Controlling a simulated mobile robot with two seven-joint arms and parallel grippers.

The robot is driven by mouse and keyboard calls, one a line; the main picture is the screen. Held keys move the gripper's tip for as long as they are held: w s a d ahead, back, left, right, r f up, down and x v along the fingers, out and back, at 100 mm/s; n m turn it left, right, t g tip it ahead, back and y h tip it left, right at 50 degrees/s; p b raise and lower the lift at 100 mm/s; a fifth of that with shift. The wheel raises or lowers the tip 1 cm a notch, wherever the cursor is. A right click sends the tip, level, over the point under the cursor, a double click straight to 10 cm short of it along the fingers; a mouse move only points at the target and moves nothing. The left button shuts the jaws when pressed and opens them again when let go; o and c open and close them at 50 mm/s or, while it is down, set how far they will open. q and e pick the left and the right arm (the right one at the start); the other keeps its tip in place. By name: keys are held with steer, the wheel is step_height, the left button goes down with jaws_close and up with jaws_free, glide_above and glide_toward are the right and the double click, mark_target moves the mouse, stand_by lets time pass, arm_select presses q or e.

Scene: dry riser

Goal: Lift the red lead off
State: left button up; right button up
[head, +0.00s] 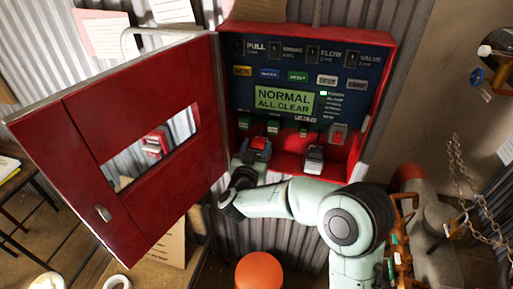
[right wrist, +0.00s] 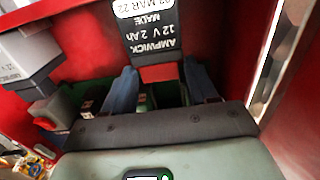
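A red lead end shows as a red block (head: 259,143) on the left battery in the bottom of the red cabinet. In the right wrist view the red block (right wrist: 160,73) sits at the near end of the dark battery (right wrist: 153,40) marked 12 V 2 Ah. My right gripper (right wrist: 161,80) has its two blue fingers apart, one on each side of the red block. I cannot tell whether they press on it. In the head view my right gripper (head: 252,160) is at that battery, partly hidden by its own wrist. My left gripper is not in view.
The cabinet door (head: 75,125) stands open to the left. The panel screen (head: 284,99) reads NORMAL ALL CLEAR. A second battery (head: 314,156) stands to the right. The cabinet's red side wall (right wrist: 290,130) is close to my right gripper. An orange round-topped object (head: 259,271) stands below.

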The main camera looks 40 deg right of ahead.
jaws_close()
steer(key=shift+r+p, duration=0.75)
steer(key=shift+r, duration=0.6)
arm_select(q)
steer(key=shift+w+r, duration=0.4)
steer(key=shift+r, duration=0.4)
arm_select(e)
steer(key=shift+o, duration=1.2)
jaws_free()
steer(key=shift+f, duration=0.1)
steer(key=shift+s+a, duration=0.1)
steer(key=shift+a, duration=0.1)
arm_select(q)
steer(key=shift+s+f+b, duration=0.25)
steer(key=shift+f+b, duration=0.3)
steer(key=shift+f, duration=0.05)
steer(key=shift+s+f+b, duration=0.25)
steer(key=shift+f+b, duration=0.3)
arm_select(e)
steer(key=v, duration=1.3)
